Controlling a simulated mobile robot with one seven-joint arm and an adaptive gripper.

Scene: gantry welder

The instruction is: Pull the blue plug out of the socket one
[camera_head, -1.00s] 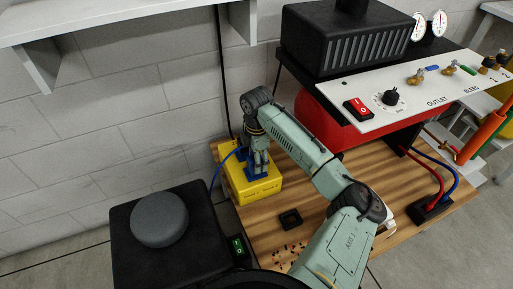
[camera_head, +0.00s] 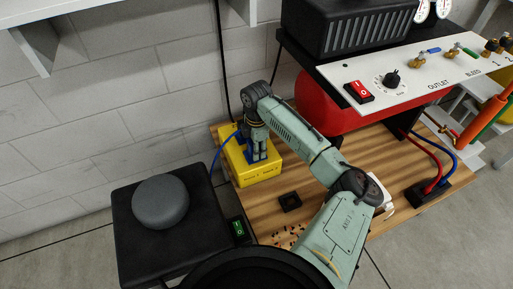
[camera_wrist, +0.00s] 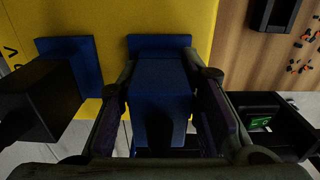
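The yellow socket box (camera_head: 257,176) stands on the wooden bench; its top also shows in the wrist view (camera_wrist: 115,18). The blue plug (camera_wrist: 161,105) stands at a blue socket plate (camera_wrist: 160,42) on the box and looks seated there. My gripper (camera_head: 257,153) is over the box, and in the wrist view its two fingers (camera_wrist: 165,115) flank the plug closely. I cannot tell whether the pads press on it. A second blue plate (camera_wrist: 72,50) with a black block (camera_wrist: 38,100) lies left of it. The socket numbers cannot be read here.
A blue cable (camera_head: 214,165) runs down at the box's left. A black stand with a grey disc (camera_head: 160,201) is at front left. A small black tray (camera_head: 290,202) and scattered bits lie on the bench. A red tank (camera_head: 325,108) and white control panel (camera_head: 420,80) stand at right.

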